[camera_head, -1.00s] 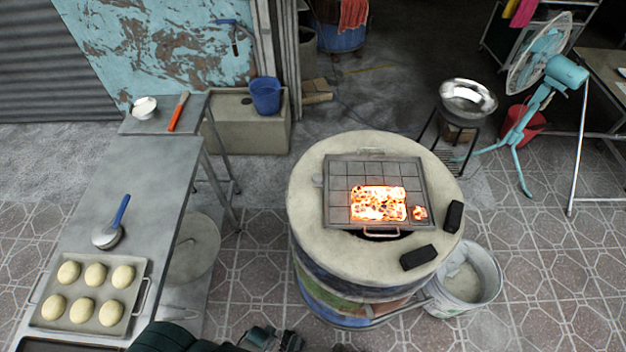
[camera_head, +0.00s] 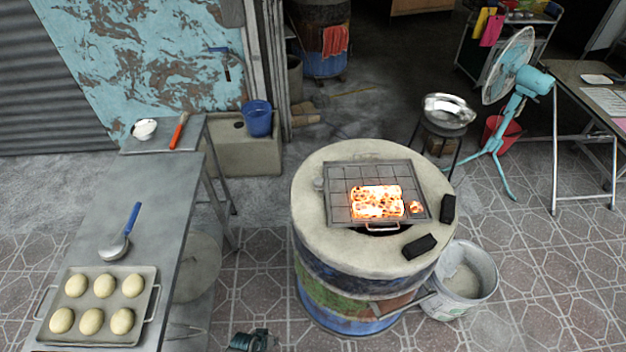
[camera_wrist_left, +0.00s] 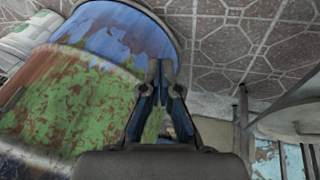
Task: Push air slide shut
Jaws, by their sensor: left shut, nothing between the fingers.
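The barrel oven (camera_head: 335,265) stands right of centre, with a pale round top and worn blue, green and rust-coloured sides. A grey bar (camera_head: 403,304) sticks out low on its right side, beside a rusty patch; it may be the air slide, but I cannot tell how far it is out. My left gripper (camera_head: 252,341) is low at the bottom edge, left of the barrel and apart from it. In the left wrist view my left gripper (camera_wrist_left: 161,70) is shut and empty, with the painted barrel side (camera_wrist_left: 75,100) behind and left of it. My right gripper is out of view.
A grate (camera_head: 345,175) with glowing coals (camera_head: 377,201) lies on the oven top, beside two black blocks. A white bucket (camera_head: 462,285) stands close to the barrel's right side. A metal table (camera_head: 165,235) with a dough tray (camera_head: 150,285) stands left. Tiled floor lies between.

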